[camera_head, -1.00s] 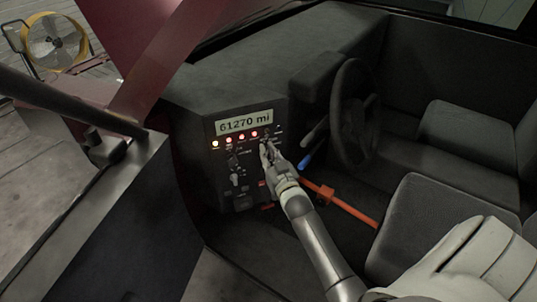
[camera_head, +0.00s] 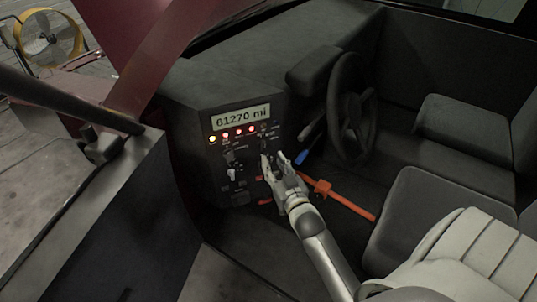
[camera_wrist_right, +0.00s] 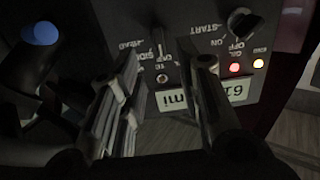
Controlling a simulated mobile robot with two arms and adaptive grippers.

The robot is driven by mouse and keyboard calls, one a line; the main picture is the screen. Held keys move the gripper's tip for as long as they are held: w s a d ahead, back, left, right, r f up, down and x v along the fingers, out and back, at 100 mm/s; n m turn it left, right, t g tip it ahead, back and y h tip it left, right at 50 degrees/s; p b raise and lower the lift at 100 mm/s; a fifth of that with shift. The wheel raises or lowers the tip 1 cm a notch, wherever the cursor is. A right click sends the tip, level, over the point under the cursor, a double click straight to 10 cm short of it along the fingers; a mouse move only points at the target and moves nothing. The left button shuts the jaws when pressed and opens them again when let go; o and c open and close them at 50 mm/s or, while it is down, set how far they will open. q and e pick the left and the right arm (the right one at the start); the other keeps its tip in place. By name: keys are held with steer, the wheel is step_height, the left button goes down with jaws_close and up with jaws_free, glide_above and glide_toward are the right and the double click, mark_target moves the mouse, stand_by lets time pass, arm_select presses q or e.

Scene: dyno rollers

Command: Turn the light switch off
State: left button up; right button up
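The dashboard control panel (camera_head: 238,150) is dark, with white labels and a row of lit lamps. In the right wrist view the panel looks upside down, and a thin lever switch (camera_wrist_right: 157,42) stands by lettering that seems to read HEAD, SIDE and OFF. My right gripper (camera_head: 273,160) is at the right part of the panel, below the lamps. In the wrist view its two fingers (camera_wrist_right: 168,82) are apart, one on each side of the lever's line, with nothing seen held. I cannot tell whether they touch the lever. My left gripper is not in view.
A black knob (camera_wrist_right: 243,22) marked ON, OFF and START is beside the lever. The mileage display (camera_head: 241,117) is above the lamps. The steering wheel (camera_head: 349,110), a blue-tipped stalk (camera_head: 301,157) and an orange-red lever (camera_head: 345,199) are right of the gripper.

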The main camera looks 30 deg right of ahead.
steer(key=v, duration=0.4)
steer(key=shift+s, duration=0.25)
steer(key=s+a+f+n+g+y, duration=0.1)
steer(key=s+a+f+g, duration=0.25)
steer(key=f, duration=0.75)
steer(key=s+a+f+g+y, duration=0.1)
steer(key=s+a+f+g, duration=0.3)
steer(key=f, duration=0.7)
steer(key=s+a+f+n+g+y, duration=0.15)
steer(key=s+f, duration=0.35)
steer(key=f, duration=0.6)
steer(key=s+f+g, duration=0.2)
steer(key=s+f, duration=0.3)
steer(key=s, duration=0.4)
steer(key=s+a+f+n+g, duration=0.1)
steer(key=s+f+g, duration=0.2)
steer(key=s, duration=0.7)
steer(key=s+a+f+n+g, duration=0.1)
steer(key=s+f+g, duration=0.1)
steer(key=s+f, duration=0.5)
steer(key=s, duration=0.3)
steer(key=shift+a+f+g, duration=0.25)
steer(key=shift+f+g, duration=0.05)
steer(key=shift+w+y, duration=0.1)
steer(key=shift+y, duration=0.15)
